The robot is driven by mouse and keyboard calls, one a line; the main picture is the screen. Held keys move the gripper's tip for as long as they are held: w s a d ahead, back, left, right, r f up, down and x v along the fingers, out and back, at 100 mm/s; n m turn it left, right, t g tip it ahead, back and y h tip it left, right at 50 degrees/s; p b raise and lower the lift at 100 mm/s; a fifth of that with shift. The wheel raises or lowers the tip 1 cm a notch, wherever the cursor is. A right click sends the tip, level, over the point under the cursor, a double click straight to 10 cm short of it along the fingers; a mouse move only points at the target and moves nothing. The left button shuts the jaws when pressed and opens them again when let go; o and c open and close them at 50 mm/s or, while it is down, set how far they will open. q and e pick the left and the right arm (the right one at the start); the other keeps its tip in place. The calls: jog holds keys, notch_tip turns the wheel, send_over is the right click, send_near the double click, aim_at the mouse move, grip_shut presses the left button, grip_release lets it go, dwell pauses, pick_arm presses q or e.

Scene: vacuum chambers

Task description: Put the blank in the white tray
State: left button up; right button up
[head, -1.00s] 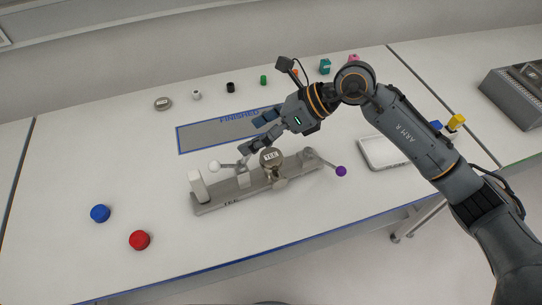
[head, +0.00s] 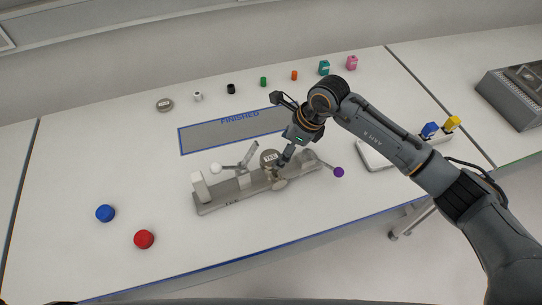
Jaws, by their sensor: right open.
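A round grey metal piece with a pale label (head: 268,157), which looks like the blank, sits at the middle of the grey fixture (head: 225,197). The fixture has a lever with a white knob (head: 215,169) on its left and one with a purple knob (head: 338,172) on its right. My right gripper (head: 281,166) is open, pointing down at the right side of the round piece and partly covering it. Whether its fingers touch it I cannot tell. The white tray (head: 374,160) lies to the right, partly hidden by my right arm. My left gripper is not in view.
A blue-edged mat marked FINISHED (head: 210,137) lies behind the fixture. Another grey disc (head: 164,105) and several small coloured parts stand along the back. A blue knob (head: 105,213) and a red knob (head: 144,239) are at front left. A grey rack (head: 515,95) stands far right.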

aim_at(272, 158)
jog(key=p+x, duration=0.1)
jog(key=x, duration=0.2)
jog(key=shift+w+a+f+p, duration=0.1)
jog(key=shift+a+f+p, duration=0.05)
jog(key=shift+a+p, duration=0.25)
jog(key=shift+a+f, duration=0.1)
jog(key=shift+f, duration=0.3)
jog(key=shift+c, duration=0.2)
jog(key=c, duration=1.4)
jog(key=shift+w, duration=0.1)
jog(key=c, duration=0.3)
jog(key=shift+r, duration=0.15)
